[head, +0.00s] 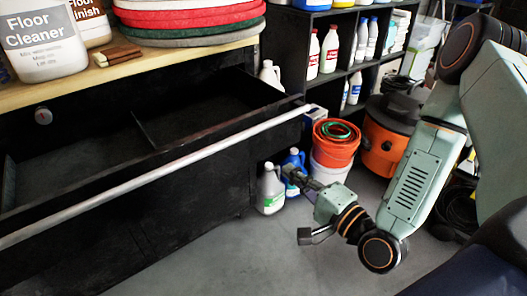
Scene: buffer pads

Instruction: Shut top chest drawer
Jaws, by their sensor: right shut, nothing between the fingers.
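The top chest drawer (170,172) is pulled out of the black chest (180,243) at the left. It looks empty, with a divider inside and a long silver bar along its front edge. My right gripper (288,172) is to the right of the drawer's front right corner, in front of the bottles on the floor. It appears apart from the drawer. Its fingers are dark and small in the picture, and they are shut with nothing held. My left gripper is not in view.
A wooden top (130,59) over the chest holds a Floor Cleaner jug (42,42) and stacked pads (195,22). Bottles, an orange bucket (336,143) and an orange vacuum (385,146) stand by the black shelves. The grey floor (250,255) in front is clear.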

